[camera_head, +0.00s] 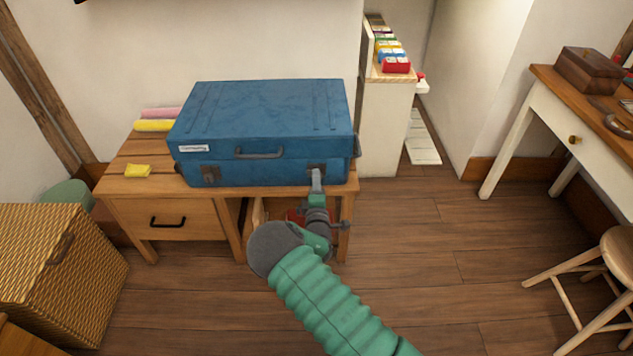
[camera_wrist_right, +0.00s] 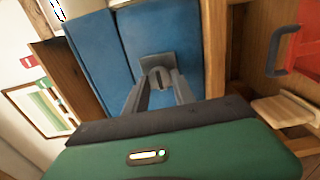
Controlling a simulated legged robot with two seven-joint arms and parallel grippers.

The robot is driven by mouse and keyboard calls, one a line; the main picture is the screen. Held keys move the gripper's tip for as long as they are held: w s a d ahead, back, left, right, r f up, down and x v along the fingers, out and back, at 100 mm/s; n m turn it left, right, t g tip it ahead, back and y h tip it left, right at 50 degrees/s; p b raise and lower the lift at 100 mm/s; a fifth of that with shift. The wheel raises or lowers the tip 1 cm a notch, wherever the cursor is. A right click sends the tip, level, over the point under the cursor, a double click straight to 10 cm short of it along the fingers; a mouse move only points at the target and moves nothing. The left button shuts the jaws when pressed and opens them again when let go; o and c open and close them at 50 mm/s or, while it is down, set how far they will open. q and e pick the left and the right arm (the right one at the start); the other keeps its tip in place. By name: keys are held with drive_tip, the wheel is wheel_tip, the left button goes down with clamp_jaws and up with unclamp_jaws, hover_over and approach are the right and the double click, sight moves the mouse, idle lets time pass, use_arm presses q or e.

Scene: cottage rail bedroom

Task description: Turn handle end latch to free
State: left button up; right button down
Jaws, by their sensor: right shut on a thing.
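A blue suitcase (camera_head: 262,122) lies flat on a wooden bench, lid down, with a carry handle (camera_head: 259,154) at the middle of its front. A metal latch (camera_head: 210,173) sits at the front left. My right gripper (camera_head: 317,174) is at the second latch, at the front right, and largely hides it. In the right wrist view, the gripper (camera_wrist_right: 165,88) has its fingers shut on this grey latch (camera_wrist_right: 156,63) against the blue case (camera_wrist_right: 95,55). My left gripper is not in view.
The wooden bench (camera_head: 118,188) has a drawer and an open bay. A wicker basket (camera_head: 60,275) stands at left, a white shelf (camera_head: 385,125) behind at right, a desk and stool at far right. Floor in the middle right is clear.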

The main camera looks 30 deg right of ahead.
drive_tip(key=shift+a+f, duration=0.25)
drive_tip(key=shift+f, duration=0.05)
drive_tip(key=c, duration=1.1)
unclamp_jaws()
drive_tip(key=shift+r, duration=0.1)
drive_tip(key=shift+r, duration=0.1)
drive_tip(key=p+v, duration=0.5)
drive_tip(key=v, duration=1.1)
drive_tip(key=shift+s+a, duration=0.25)
drive_tip(key=shift+s, duration=0.1)
